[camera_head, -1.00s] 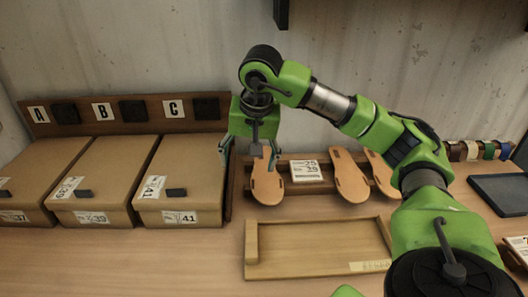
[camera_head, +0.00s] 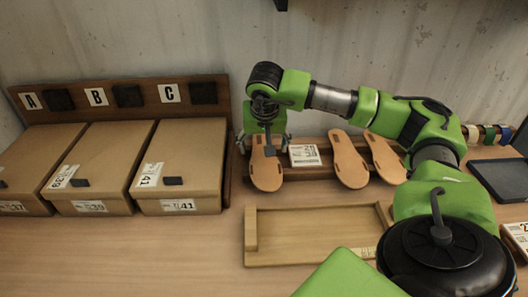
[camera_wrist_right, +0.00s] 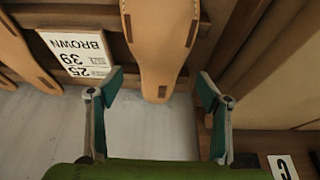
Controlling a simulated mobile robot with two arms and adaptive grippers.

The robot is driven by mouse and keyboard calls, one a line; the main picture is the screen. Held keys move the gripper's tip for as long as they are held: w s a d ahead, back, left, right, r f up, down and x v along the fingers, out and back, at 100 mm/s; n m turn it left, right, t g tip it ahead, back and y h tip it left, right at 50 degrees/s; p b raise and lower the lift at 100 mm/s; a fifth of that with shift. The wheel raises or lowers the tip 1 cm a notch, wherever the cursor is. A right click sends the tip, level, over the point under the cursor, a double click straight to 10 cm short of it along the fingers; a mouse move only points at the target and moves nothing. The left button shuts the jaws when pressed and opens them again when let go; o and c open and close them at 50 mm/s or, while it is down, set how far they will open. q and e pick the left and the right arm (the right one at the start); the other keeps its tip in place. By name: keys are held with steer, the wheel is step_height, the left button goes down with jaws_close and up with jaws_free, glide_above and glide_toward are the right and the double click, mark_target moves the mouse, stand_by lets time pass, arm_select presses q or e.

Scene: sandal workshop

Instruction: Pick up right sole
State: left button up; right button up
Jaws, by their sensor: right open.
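A tan sole (camera_head: 267,174) with dark slots lies at the left end of the wooden rack, left of the size card. My right gripper (camera_head: 264,143) is over its far end, open. In the right wrist view the same sole (camera_wrist_right: 158,45) points between the spread fingers of my right gripper (camera_wrist_right: 160,85), with a gap on both sides. I cannot tell the height of the fingers above it. Two more soles, a middle one (camera_head: 348,160) and a right one (camera_head: 384,158), lie further right on the rack. My left gripper is not in view.
The size card (camera_head: 305,155) reads 39 and BROWN in the wrist view. Lidded boxes (camera_head: 180,155) stand close left, before a board lettered A, B, C. A shallow wooden tray (camera_head: 315,262) lies in front. A dark flat panel (camera_head: 502,180) is far right.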

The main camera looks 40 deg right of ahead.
mark_target(263, 154)
steer(key=x, duration=0.3)
steer(key=shift+f, duration=0.15)
steer(key=c, duration=1.2)
steer(key=shift+c, duration=0.2)
